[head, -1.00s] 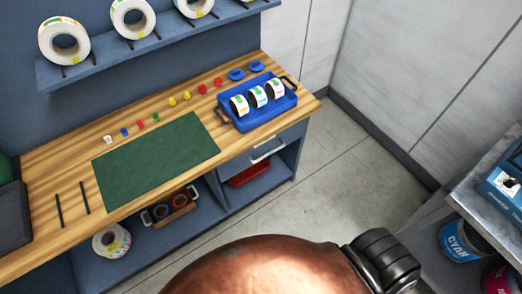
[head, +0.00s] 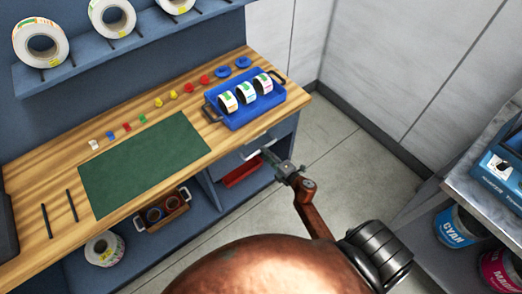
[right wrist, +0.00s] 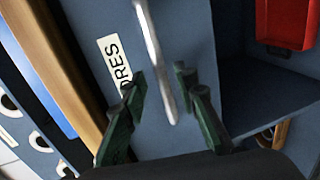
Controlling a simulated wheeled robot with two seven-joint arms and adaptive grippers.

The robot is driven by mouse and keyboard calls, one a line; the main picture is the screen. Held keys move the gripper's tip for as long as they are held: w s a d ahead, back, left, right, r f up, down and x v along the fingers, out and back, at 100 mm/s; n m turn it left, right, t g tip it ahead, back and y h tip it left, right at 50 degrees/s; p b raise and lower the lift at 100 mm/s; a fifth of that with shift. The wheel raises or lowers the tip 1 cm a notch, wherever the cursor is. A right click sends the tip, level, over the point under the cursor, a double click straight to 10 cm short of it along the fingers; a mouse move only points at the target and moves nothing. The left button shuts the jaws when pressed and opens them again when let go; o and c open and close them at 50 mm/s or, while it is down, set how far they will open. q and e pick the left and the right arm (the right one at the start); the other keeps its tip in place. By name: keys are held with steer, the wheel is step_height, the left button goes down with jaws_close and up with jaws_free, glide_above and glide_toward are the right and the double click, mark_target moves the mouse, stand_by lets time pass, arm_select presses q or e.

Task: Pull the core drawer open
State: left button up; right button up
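The core drawer (right wrist: 185,50) is a blue-grey front under the right end of the wooden bench, with a label reading "ORES" or similar, partly hidden by a finger. It looks closed. Its silver bar handle (right wrist: 155,60) also shows in the head view (head: 258,149). My right gripper (right wrist: 158,82) is open, its two dark green fingers on either side of the handle's line. In the head view the right gripper (head: 284,165) is at the handle's right end. I cannot tell whether the fingers touch the handle. My left gripper is not in view.
A blue tray (head: 237,122) with several label rolls stands on the bench above the drawer. A red bin (head: 240,174) sits on the open shelf below. The floor (head: 345,150) to the right is clear. A grey cart (head: 460,185) with ink cans stands at far right.

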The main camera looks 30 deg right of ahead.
steer(key=shift+x, duration=1.95)
steer(key=shift+c, duration=0.6)
jaws_close()
